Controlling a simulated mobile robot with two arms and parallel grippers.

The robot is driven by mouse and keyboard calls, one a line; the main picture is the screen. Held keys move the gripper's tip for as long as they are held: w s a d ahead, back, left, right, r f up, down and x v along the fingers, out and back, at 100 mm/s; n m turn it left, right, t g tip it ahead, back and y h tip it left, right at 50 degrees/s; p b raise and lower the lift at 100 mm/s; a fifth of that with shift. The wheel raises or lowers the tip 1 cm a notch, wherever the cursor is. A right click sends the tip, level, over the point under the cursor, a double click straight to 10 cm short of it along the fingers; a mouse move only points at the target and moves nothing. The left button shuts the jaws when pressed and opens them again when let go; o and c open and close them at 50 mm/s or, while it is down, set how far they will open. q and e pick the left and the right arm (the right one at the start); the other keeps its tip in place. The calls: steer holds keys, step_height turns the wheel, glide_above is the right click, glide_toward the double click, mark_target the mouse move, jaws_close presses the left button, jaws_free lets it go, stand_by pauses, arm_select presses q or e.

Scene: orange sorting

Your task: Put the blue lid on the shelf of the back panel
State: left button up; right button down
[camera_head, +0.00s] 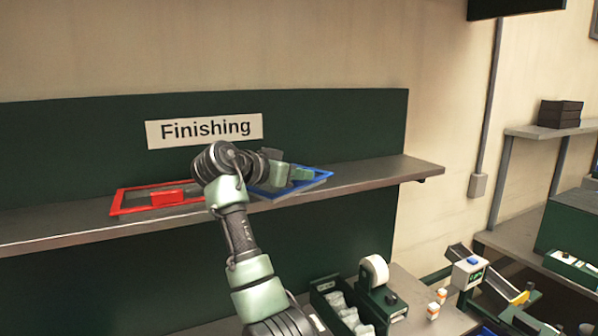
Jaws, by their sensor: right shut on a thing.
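The blue lid (318,182) is at the shelf (375,172) of the dark green back panel (340,120), right of the "Finishing" sign. It has a blue rim and a grey middle, and its front edge reaches about the shelf's front edge. I cannot tell whether it rests on the shelf or hovers just above it. My right gripper (300,174) is shut on the blue lid, and my arm hides the lid's left part. My left gripper is not in view.
A red lid (128,201) with a red handle lies on the shelf to the left. The shelf is clear at its right end. Below are a tape dispenser (375,275) and a dark bin (330,300) with grey items. Another shelf (545,131) stands at the far right.

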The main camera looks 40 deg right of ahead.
steer(key=c, duration=1.4)
jaws_free()
steer(key=shift+o, duration=0.2)
steer(key=shift+a, duration=0.15)
steer(key=b+v, duration=0.5)
steer(key=v, duration=0.7)
steer(key=shift+r, duration=0.1)
